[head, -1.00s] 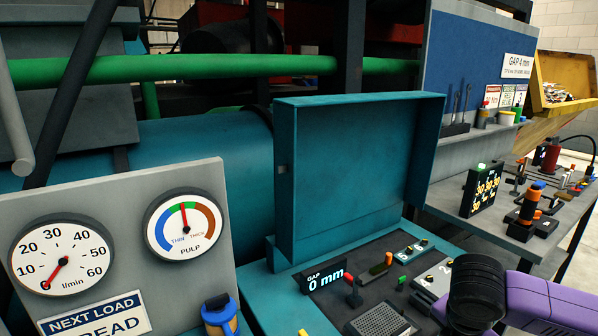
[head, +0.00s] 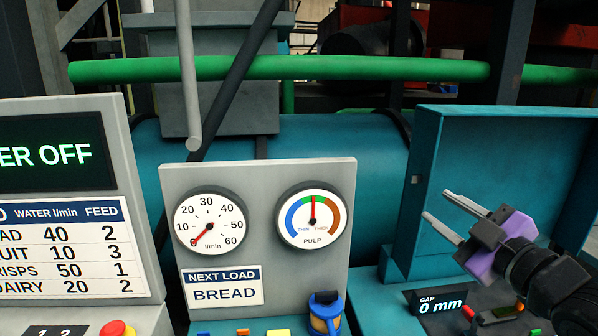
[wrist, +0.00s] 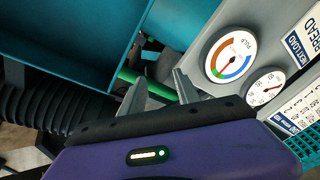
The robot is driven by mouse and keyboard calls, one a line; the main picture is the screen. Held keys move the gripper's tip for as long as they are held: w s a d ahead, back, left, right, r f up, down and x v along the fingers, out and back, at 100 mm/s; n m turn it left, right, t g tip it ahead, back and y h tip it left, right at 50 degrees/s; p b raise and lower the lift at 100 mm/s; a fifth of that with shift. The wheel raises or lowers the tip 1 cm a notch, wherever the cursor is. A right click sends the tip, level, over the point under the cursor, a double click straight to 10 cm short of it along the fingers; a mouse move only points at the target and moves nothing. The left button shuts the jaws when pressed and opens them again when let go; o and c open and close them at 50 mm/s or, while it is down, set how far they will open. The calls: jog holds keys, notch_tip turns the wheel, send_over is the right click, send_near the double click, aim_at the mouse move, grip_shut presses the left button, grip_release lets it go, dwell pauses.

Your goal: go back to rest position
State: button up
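My gripper (head: 436,205) is at the right in the head view, raised in front of the open teal cover (head: 500,165). Its two grey fingers point up and left and are apart, with nothing between them. In the wrist view the fingers (wrist: 159,78) also show apart and empty. No rest mark or stand for the arm can be seen.
A grey gauge panel (head: 265,260) with flow and pulp dials and a BREAD sign stands left of my gripper. A display panel (head: 70,200) is at the far left. Below are a GAP 0 mm display (head: 440,302) and knobs, including a blue-topped one (head: 325,312).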

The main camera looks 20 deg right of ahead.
jog(key=s+a+r+m+t+h, duration=0.4)
jog(key=r+m+t+h, duration=0.15)
jog(key=m, duration=0.65)
jog(key=s+a+f+m+g+h, duration=0.1)
jog(key=s+a+f+g, duration=0.1)
jog(key=s+a+f, duration=0.3)
jog(key=s+a+f+m+g, duration=0.1)
jog(key=s+a+f+m, duration=0.1)
jog(key=f, duration=0.6)
jog(key=s+a+f+m+g+h, duration=0.1)
jog(key=s+a+f+g, duration=0.1)
jog(key=s+a+f, duration=0.3)
jog(key=s+a+f+n+g+y, duration=0.2)
jog(key=s+a+f+n+y, duration=0.2)
jog(key=s+f, duration=0.3)
jog(key=s+a+f+n+g+y, duration=0.2)
jog(key=s+a+f+n+y, duration=0.1)
jog(key=s+f+y, duration=0.3)
jog(key=shift+s+a+f+n, duration=0.35)
jog(key=shift+s+f+n, duration=0.5)
jog(key=shift+s, duration=0.35)
